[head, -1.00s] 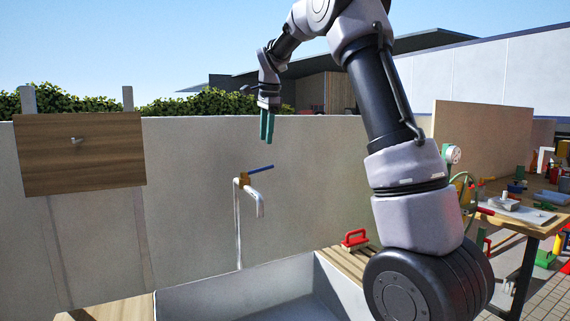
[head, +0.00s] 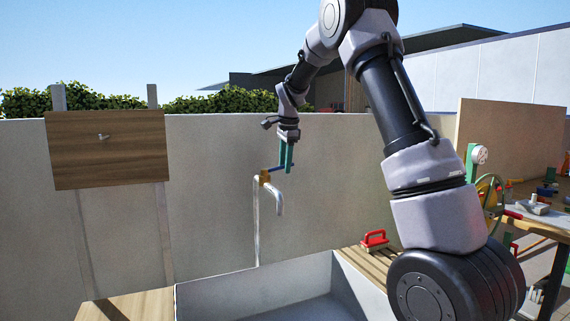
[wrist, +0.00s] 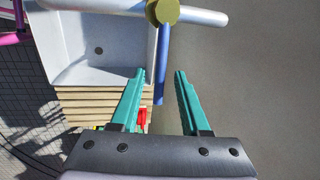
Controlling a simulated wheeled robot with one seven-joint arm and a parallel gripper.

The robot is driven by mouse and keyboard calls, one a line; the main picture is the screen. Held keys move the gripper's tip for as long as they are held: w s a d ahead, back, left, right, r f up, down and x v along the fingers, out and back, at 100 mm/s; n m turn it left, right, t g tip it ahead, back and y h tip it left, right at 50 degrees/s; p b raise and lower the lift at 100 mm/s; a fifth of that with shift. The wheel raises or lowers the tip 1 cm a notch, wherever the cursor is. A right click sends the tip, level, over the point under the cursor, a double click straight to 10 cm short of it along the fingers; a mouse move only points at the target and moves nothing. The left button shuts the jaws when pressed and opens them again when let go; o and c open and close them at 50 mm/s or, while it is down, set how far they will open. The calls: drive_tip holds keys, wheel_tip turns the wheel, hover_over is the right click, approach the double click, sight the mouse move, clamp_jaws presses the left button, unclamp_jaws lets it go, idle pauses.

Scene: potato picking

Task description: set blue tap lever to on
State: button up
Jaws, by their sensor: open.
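The tap (head: 257,225) is a silver pipe with a brass valve body (head: 264,177) on top, standing over the sink. Its blue lever (head: 275,169) points right from the valve in the head view, partly hidden behind my gripper. In the wrist view the brass valve top (wrist: 162,11) is at the upper edge, and the blue lever (wrist: 162,70) runs down from it to the space between the fingertips. My gripper (head: 287,168) has green fingers and is open, pointing down at the lever's free end. In the wrist view the fingers (wrist: 160,73) lie either side of the lever, apart from it.
A grey sink (head: 260,303) lies below the tap. A red-handled object (head: 374,240) rests on the wooden slats right of it. A plain wall (head: 340,190) stands close behind the tap. A wooden panel with a small knob (head: 70,150) is at left.

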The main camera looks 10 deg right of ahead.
clamp_jaws()
idle(1.4)
